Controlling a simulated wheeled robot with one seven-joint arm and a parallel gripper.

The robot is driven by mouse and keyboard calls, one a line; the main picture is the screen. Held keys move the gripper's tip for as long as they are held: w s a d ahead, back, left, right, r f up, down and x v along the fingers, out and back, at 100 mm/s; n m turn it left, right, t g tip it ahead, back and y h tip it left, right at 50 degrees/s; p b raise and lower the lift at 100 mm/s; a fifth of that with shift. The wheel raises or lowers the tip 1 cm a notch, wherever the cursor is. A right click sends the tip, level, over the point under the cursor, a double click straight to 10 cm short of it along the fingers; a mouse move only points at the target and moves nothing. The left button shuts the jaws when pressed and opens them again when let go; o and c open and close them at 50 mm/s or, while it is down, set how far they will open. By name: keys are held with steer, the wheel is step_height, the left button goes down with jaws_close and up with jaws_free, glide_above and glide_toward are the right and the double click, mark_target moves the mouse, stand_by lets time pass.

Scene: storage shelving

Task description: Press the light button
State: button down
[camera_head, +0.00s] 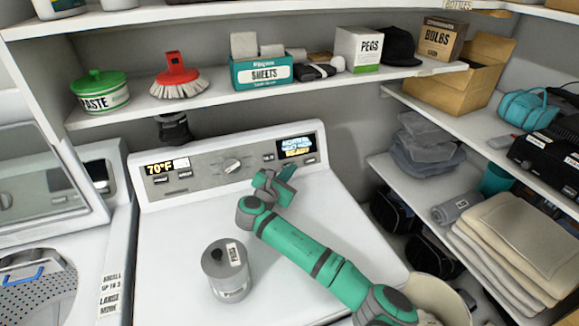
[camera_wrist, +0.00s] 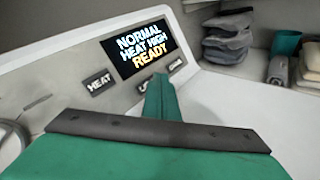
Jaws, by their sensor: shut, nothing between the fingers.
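The control panel (camera_head: 215,165) runs along the back of a white machine and has a knob, displays and several buttons. In the wrist view, its screen reads "NORMAL HEAT HIGH READY" (camera_wrist: 140,50). Below it are a HEAT button (camera_wrist: 98,82) and a button with a label starting with "L" (camera_wrist: 146,86), partly hidden behind my fingers. My green gripper (camera_head: 285,172) is shut and empty in front of the panel's right part. Its tips show in the wrist view (camera_wrist: 160,78) over that button's right side. I cannot tell whether they touch it.
A grey can (camera_head: 228,270) stands on the machine's top, left of my arm. A shelf above the panel holds a teal SHEETS box (camera_head: 262,72), a red brush (camera_head: 178,78) and other items. Shelving with folded cloths (camera_head: 520,235) stands to the right.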

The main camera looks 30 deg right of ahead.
stand_by(0.3)
steer(key=shift+w+f, duration=0.2)
steer(key=shift+w, duration=0.15)
steer(key=shift+w+d+f, duration=0.15)
steer(key=shift+w, duration=0.2)
stand_by(0.8)
steer(key=shift+s, duration=0.1)
steer(key=shift+s+a+r, duration=0.2)
steer(key=shift+s+r, duration=0.15)
steer(key=shift+s, duration=0.25)
steer(key=shift+s, duration=0.1)
steer(key=shift+s+a+r, duration=0.2)
steer(key=shift+s+r, duration=0.15)
steer(key=shift+s, duration=0.35)
steer(key=shift+s+a+r, duration=0.15)
steer(key=shift+s+r, duration=0.2)
steer(key=shift+s, duration=0.4)
steer(key=shift+s+a+r, duration=0.2)
steer(key=shift+s+r, duration=0.15)
steer(key=shift+s, duration=0.35)
steer(key=shift+d, duration=0.15)
